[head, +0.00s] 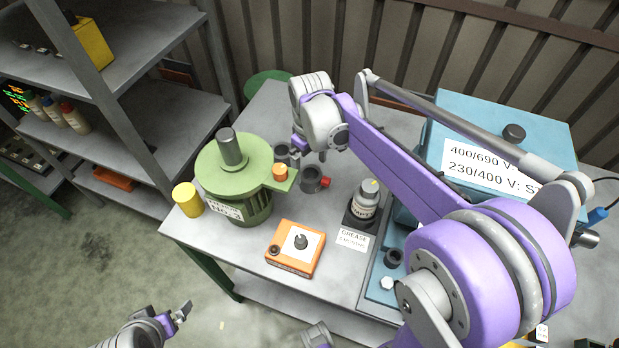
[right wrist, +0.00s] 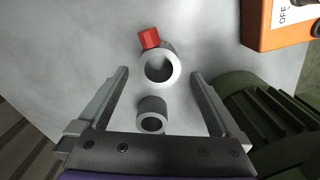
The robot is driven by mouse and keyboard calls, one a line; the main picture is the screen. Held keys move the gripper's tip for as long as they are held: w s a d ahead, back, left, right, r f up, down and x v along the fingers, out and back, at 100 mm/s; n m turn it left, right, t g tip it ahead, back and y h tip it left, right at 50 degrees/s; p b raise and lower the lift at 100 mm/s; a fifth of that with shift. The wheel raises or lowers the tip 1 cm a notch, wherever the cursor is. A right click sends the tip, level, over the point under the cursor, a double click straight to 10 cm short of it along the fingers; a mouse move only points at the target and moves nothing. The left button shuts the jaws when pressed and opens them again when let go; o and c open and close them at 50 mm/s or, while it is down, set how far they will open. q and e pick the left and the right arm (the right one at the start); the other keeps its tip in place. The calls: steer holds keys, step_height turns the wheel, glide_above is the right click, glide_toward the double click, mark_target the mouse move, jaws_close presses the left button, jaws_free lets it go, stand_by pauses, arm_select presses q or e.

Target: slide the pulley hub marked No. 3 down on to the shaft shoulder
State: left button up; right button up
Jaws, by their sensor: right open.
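A green motor (head: 250,210) stands upright on the table with a bare grey shaft (head: 231,148) pointing up. Two dark grey ring-shaped hubs sit right of it: one hub (head: 311,178) with a red block (head: 325,182) at its side, one hub (head: 282,151) further back. No number is readable on either. My right gripper (head: 309,148) is above the hubs, pointing down, open and empty. In the right wrist view the red-marked hub (right wrist: 160,81) and the plain hub (right wrist: 151,126) show between the open fingers. My left gripper (head: 176,315) is at the lower left, off the table.
An orange switch box (head: 287,262) and a yellow cup (head: 187,200) are near the table's front edge. A grease jar (head: 366,203) stands right of the hubs. A blue box (head: 545,130) fills the right side. Shelves (head: 165,125) stand at the left.

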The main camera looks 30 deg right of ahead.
steer(key=shift+s+d+f, duration=0.1)
steer(key=shift+s+f, duration=0.05)
steer(key=shift+f, duration=2.6)
jaws_close()
